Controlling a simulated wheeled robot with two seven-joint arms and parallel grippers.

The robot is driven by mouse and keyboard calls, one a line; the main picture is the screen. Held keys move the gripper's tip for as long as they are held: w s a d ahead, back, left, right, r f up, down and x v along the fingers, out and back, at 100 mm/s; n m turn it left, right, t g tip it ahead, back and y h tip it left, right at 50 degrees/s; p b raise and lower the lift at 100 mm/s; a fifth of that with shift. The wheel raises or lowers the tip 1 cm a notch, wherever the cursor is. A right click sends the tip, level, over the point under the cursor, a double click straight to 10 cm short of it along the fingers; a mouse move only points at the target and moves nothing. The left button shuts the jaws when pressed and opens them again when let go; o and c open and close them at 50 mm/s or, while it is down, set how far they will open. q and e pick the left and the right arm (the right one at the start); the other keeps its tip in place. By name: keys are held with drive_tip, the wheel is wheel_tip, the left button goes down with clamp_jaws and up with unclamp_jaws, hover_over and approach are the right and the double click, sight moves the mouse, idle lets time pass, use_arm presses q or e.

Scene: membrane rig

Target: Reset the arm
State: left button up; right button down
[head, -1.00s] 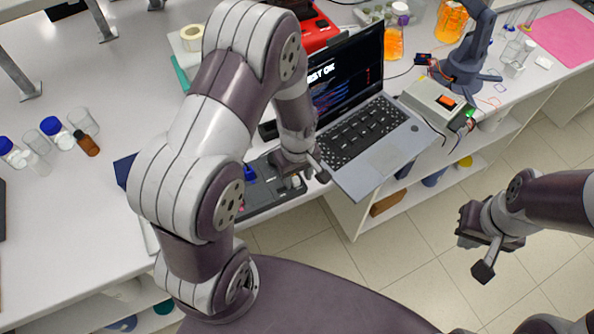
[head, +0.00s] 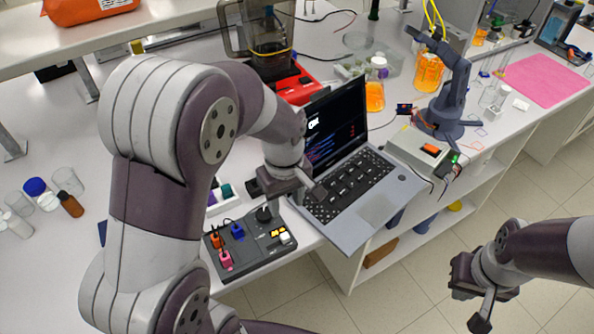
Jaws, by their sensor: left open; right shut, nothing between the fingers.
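A small dark blue-grey desk arm (head: 452,90) stands bent upward on the bench at the back right. Beside its base is a pale box (head: 415,152) with an orange switch and a green light. My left gripper (head: 288,190) is open and empty, above the panel's back end beside the laptop's left edge. My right gripper (head: 474,305) is shut and empty, over the floor at the right.
An open laptop (head: 365,205) with text on its screen stands right of the panel, jutting over the bench edge. Orange-filled jars (head: 429,72) stand behind it. A red device (head: 292,84) is at the back. Bottles (head: 68,203) stand at the left. A pink mat (head: 545,80) lies at the far right.

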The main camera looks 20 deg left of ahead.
use_arm(q)
drive_tip(key=s+m+t, duration=0.1)
drive_tip(key=s+m, duration=0.6)
drive_tip(key=m, duration=0.3)
drive_tip(key=shift+s+f, duration=0.2)
drive_tip(key=shift+s, duration=0.15)
drive_tip(key=shift+a, duration=0.1)
